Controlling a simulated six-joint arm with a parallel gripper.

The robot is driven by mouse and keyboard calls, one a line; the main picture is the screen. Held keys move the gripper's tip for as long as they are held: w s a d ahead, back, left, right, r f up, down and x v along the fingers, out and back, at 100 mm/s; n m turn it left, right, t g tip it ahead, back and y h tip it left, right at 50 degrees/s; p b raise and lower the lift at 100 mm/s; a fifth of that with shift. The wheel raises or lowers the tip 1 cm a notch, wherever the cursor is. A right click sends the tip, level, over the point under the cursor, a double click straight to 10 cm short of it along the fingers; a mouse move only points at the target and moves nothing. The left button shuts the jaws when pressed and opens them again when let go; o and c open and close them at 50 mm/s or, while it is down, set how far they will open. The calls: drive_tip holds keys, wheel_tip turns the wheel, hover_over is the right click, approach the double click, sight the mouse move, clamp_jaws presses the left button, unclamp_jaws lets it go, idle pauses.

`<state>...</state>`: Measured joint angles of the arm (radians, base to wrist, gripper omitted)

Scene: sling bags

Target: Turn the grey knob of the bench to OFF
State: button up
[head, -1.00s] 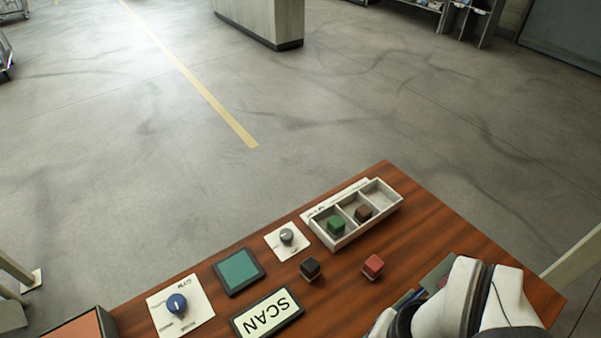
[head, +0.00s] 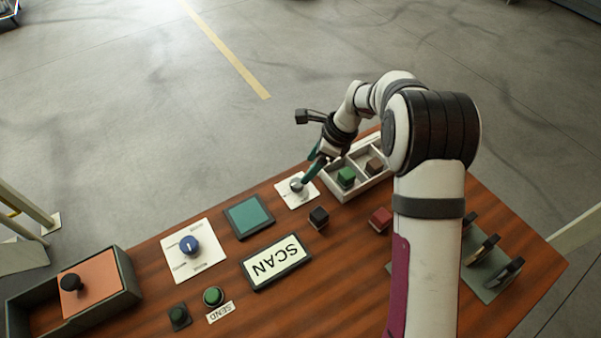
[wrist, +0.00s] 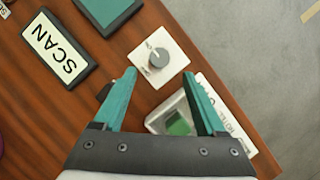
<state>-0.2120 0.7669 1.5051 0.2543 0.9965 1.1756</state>
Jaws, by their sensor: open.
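The grey knob (head: 296,184) sits on a small white plate at the far edge of the wooden bench. In the wrist view the grey knob (wrist: 158,58) shows ahead of the fingertips, with small print on its plate that I cannot read. My gripper (head: 309,178) is above the bench close to the knob's right side. In the wrist view my gripper (wrist: 160,77) has its two teal fingers spread apart, with nothing held. The knob appears in front of the gap between the fingers; I cannot tell whether they touch it.
A white compartment tray (head: 331,190) with green and brown cubes stands right of the knob. A black cube (head: 319,217) and a red cube (head: 381,218) lie nearer. A teal pad (head: 248,216), a blue knob (head: 189,245) and a SCAN sign (head: 252,270) are to the left.

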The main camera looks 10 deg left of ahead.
sight(297, 183)
drive_tip(key=x, duration=0.8)
drive_tip(key=shift+d, duration=0.1)
drive_tip(key=shift+r, duration=0.1)
clamp_jaws()
